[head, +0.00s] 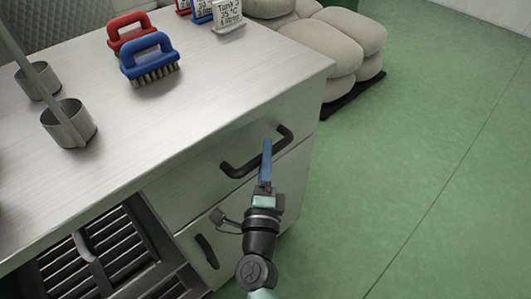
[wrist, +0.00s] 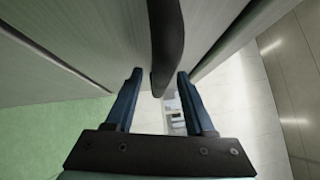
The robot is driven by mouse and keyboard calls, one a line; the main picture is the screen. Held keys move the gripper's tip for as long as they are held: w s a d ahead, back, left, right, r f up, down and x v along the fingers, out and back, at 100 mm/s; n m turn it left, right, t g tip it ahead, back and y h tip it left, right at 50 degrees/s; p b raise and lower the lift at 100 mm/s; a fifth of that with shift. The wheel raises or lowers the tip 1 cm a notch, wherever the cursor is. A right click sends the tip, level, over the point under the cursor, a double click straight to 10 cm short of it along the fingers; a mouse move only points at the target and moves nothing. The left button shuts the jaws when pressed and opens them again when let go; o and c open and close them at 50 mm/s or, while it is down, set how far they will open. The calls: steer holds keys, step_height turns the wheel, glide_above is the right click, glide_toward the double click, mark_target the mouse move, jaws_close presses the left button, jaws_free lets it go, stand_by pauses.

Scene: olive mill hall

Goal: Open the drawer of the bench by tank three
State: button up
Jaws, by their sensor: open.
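The bench (head: 150,128) has a light metallic top and a drawer (head: 222,158) in its front, which looks shut. A dark bar handle (head: 240,170) runs across the drawer front. My gripper (head: 266,148) is at the handle, its blue fingers seen from the side. In the wrist view my gripper (wrist: 158,80) is open, with one blue finger on each side of the handle (wrist: 165,50). I cannot tell whether either finger touches it. A small tag (head: 229,14) reading tank 3 stands on the bench top at the back.
A cupboard door with a dark handle (head: 206,251) is below the drawer, beside an open bay with slatted crates (head: 95,250). Brushes (head: 150,62) and metal cups (head: 68,122) stand on top. Sacks (head: 320,45) lie behind the bench. Green floor (head: 430,150) is clear to the right.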

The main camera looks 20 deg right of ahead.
steer(key=shift+w+d, duration=0.2)
steer(key=shift+w, duration=0.25)
jaws_close()
stand_by(1.2)
